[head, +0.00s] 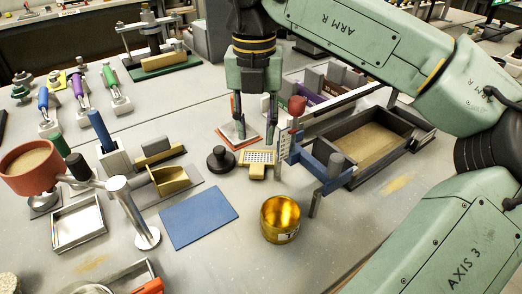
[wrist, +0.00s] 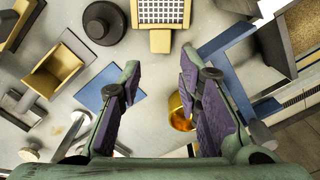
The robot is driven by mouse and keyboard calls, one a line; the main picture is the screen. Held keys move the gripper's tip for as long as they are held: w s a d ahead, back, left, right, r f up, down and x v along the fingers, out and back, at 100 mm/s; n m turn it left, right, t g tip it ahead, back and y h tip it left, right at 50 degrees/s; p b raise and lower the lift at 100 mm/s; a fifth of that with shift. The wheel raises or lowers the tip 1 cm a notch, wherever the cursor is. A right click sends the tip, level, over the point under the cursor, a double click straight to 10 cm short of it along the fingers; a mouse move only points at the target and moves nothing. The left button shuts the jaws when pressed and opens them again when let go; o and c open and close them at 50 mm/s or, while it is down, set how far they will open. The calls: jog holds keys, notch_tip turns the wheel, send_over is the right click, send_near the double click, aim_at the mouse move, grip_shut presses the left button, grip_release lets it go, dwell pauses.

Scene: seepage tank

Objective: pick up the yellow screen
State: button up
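The yellow screen (head: 257,166), a small framed plate with a white perforated grid, lies on the grey table near the middle of the head view. In the wrist view the screen (wrist: 160,41) shows at the top centre, cut off by the picture's edge. My gripper (head: 256,134) points down just behind and above the screen in the head view. Its two fingers are apart with nothing between them. In the wrist view my gripper (wrist: 160,68) has its purple finger pads open, and the screen lies beyond the fingertips, apart from them.
A black round knob-like weight (head: 220,159) stands left of the screen. A blue stand with a red knob (head: 297,104) is close on its right. A blue mat (head: 199,218) and a gold cup (head: 280,219) lie in front. A sand-filled tray (head: 427,132) is at right.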

aim_at(256, 170)
jog(key=f, duration=0.4)
jog(key=shift+s, duration=0.25)
jog(key=shift+f+p, duration=1.05)
jog(key=shift+f, duration=1.95)
jog(key=shift+c, duration=0.4)
grip_shut()
